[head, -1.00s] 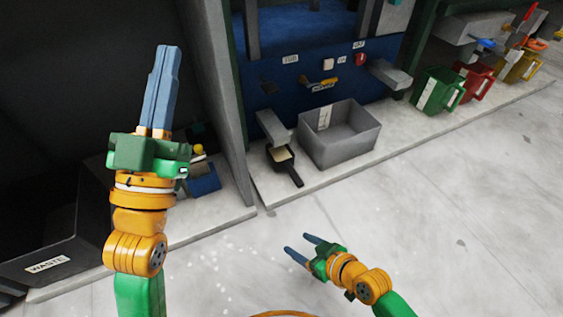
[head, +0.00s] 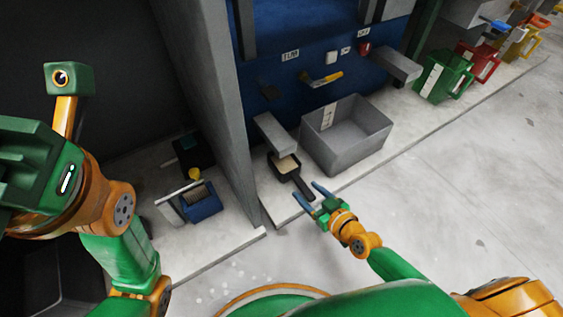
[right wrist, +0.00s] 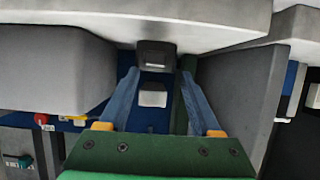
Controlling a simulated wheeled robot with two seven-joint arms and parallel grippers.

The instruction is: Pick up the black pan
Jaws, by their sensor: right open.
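The black pan (head: 279,173) sits on the pale ledge below a grey spout, with something beige in it. Its handle (head: 302,187) points toward the front right. My right gripper (head: 306,190) is open at the handle's end, one finger on each side as seen from the head. In the right wrist view a dark block, likely the pan with its handle end-on (right wrist: 156,57), shows beyond and between the open fingertips (right wrist: 157,80). I cannot tell whether the fingers touch it. My left arm fills the left edge of the head view, and its fingers are out of frame.
A grey bin (head: 341,153) stands just right of the pan, and a grey partition (head: 212,105) rises to its left. The grey spout (head: 273,134) hangs close above the pan. The floor in front is clear.

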